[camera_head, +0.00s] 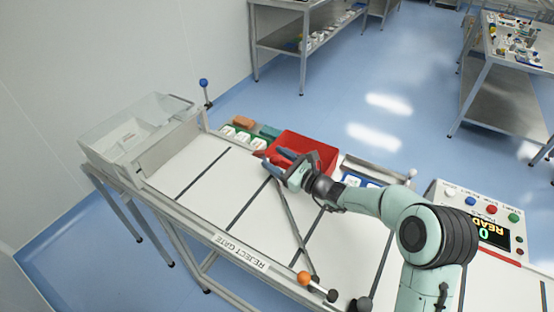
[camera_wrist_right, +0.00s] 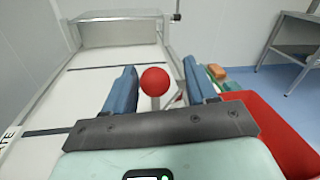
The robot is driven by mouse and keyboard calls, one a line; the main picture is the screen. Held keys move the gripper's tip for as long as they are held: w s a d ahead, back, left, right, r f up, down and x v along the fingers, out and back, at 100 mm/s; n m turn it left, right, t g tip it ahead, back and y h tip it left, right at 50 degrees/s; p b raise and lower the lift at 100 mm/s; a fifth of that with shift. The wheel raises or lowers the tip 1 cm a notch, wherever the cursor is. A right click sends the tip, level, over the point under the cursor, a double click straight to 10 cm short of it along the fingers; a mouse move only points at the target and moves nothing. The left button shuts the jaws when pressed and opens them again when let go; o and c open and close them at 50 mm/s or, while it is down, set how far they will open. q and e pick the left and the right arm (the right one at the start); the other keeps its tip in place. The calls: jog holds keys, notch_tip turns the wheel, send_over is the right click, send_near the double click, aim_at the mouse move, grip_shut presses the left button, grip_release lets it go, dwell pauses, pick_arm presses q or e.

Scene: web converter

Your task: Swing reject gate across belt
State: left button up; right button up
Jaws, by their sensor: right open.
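The reject gate (camera_head: 291,222) is a thin grey bar lying at a slant over the white belt (camera_head: 203,198). Its near end is by the belt's front rail, close to an orange knob (camera_head: 304,278). Its far end reaches to my right gripper (camera_head: 275,159), near the red bin at the belt's far side. In the right wrist view a red ball knob (camera_wrist_right: 154,82) on a grey stem sits between the blue fingers of my right gripper (camera_wrist_right: 160,88). The fingers are open, with gaps on both sides of the knob. My left gripper is not in view.
A red bin (camera_head: 318,153) stands beside the belt, with small trays (camera_head: 240,135) left of it. A clear box (camera_head: 139,128) stands at the belt's left end. A control panel (camera_head: 484,223) is at the right. A REJECT GATE label (camera_head: 240,250) is on the front rail.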

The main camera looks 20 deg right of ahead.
jog(key=b+v, duration=0.1)
jog(key=v, duration=1.2)
jog(key=shift+s+d, duration=0.1)
jog(key=shift+s, duration=0.1)
jog(key=shift+r, duration=0.15)
